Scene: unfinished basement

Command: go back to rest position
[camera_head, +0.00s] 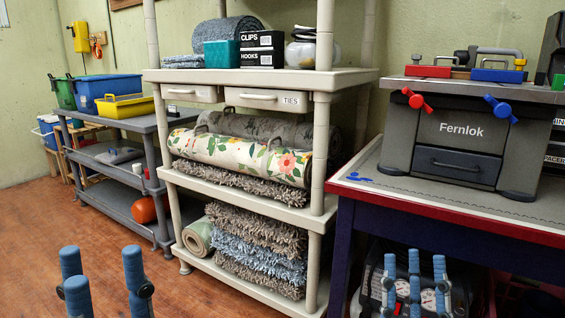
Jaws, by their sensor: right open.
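My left gripper (103,280) is at the bottom left, with blue fingers pointing up and spread apart over the wooden floor. It is open and nothing shows between the fingers. My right gripper (415,285) is at the bottom right, in front of the dark space under the workbench. Its blue fingers also point up and stand apart, and it holds nothing that I can see. The lower parts of both grippers and both arms are cut off by the bottom edge.
A beige shelf unit (172,76) with rugs and boxes stands in the middle. A grey shelf (105,165) with bins is at the left. A workbench (525,226) bearing a Fernlok toolbox (455,135) is at the right. Open floor (35,245) lies at the lower left.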

